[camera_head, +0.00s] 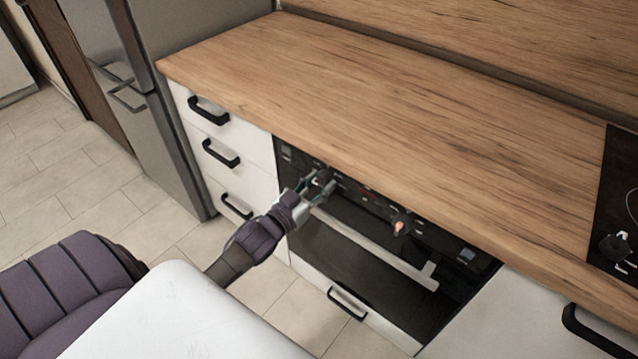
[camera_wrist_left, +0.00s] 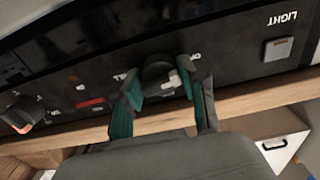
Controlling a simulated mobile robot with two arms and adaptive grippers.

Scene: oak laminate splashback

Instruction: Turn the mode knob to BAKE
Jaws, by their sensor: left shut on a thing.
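The oven's black control panel (camera_head: 365,200) runs under the worktop edge. My left gripper (camera_head: 323,187) reaches in from the left and is shut on a dark knob (camera_head: 324,175) on the panel's left part. In the left wrist view, which is upside down, the knob (camera_wrist_left: 157,72) sits between the two fingers of the gripper (camera_wrist_left: 158,88). Small pale marks surround it, too small to read, and the fingers hide some of the panel. I cannot read BAKE or tell exactly where the knob points. My right gripper is not in view.
A second knob (camera_head: 401,225) with a reddish-orange face is farther right on the panel. A square button (camera_wrist_left: 278,48) marked LIGHT is near the held knob. The oven handle (camera_head: 375,246) runs below. The wooden worktop (camera_head: 400,110) is clear; a black hob (camera_head: 618,190) is at right.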

